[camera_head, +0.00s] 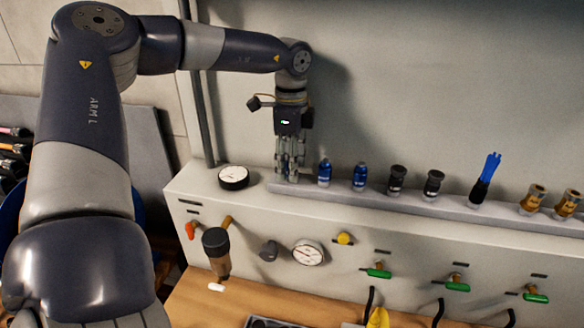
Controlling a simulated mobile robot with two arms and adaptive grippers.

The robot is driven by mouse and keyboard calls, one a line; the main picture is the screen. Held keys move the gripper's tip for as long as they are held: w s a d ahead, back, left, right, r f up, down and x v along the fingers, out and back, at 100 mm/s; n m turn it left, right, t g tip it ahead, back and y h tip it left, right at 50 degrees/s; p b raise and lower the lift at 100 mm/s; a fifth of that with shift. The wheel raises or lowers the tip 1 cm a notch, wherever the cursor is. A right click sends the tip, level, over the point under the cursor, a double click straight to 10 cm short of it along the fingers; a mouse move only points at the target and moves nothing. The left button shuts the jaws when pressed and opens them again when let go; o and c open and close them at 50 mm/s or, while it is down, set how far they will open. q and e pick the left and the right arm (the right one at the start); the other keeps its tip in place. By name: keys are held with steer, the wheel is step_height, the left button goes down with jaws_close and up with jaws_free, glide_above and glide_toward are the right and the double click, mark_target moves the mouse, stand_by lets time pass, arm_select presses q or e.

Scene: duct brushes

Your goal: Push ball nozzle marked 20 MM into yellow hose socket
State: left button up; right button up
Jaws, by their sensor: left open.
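My left gripper (289,168) points down at the left end of the grey rail (445,208). It is open, and its fingers hide whatever stands in that place, so I cannot tell if a nozzle is between them. To its right on the rail stand two blue nozzles (325,173), two black ones (397,180), a taller blue-topped piece (485,180) and two brass-coloured ones (533,200). Their markings are too small to read, so I cannot tell which is 20 MM. A yellow piece (378,318) shows at the bottom edge; I cannot tell if it is the hose socket. My right gripper is out of view.
A black-rimmed gauge (233,178) lies on the ledge left of the rail. The panel front carries another gauge (308,252), a yellow knob (344,239), a brown-black handled part (216,250) and green-handled valves (456,284). A wooden bench (240,305) lies below.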

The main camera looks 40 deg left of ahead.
arm_select(q)
jaws_close()
steer(key=shift+r, duration=0.1)
steer(key=shift+w+r, duration=0.15)
steer(key=shift+r, duration=0.35)
steer(key=shift+r+p, duration=0.35)
steer(key=shift+r, duration=0.65)
steer(key=shift+r+p, duration=0.75)
steer(key=shift+r, duration=0.7)
steer(key=shift+s+f, duration=0.1)
steer(key=shift+s, duration=0.1)
